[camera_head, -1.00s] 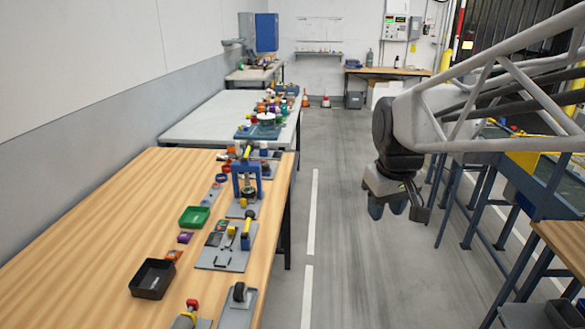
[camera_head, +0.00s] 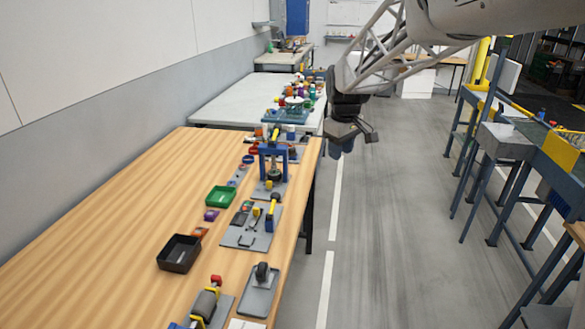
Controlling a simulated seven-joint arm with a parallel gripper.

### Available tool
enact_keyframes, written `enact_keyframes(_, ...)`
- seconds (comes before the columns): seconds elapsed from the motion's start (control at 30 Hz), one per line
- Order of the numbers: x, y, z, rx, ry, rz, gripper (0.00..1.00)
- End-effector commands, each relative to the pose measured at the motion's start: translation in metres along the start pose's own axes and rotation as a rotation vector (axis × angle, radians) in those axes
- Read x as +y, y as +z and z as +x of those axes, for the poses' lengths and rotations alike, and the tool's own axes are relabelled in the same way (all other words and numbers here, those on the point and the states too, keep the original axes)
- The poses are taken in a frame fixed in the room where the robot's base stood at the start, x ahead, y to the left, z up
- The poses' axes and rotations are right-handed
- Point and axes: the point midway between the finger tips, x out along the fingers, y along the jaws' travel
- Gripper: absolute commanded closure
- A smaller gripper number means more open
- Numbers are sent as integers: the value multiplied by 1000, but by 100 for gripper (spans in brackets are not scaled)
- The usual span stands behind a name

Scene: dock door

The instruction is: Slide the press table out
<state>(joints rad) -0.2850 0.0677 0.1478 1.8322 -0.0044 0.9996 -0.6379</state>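A blue press (camera_head: 273,160) stands upright on the wooden workbench (camera_head: 130,215), near its right edge. A dark round part and a grey base plate show at its foot. The press table cannot be made out clearly from the other parts at the press's foot. My gripper (camera_head: 343,148) hangs in the air to the right of and above the press, clear of it. Its fingers point down and are small and partly covered, so I cannot tell whether they are open. Nothing is visibly held.
A pale table (camera_head: 235,103) with a crowded right end stands behind. The floor aisle (camera_head: 400,220) is clear.

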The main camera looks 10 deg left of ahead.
Motion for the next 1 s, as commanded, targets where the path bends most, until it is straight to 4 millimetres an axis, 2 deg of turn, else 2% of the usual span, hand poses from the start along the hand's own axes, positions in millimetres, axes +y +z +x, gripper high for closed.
enact_keyframes(0.1, 4, -34, 16, -7, -8, -64, 62)
enact_keyframes(0.5, 8, -139, 74, -26, -34, -278, 62)
enact_keyframes(1.0, -11, -262, 168, -46, -68, -543, 62)
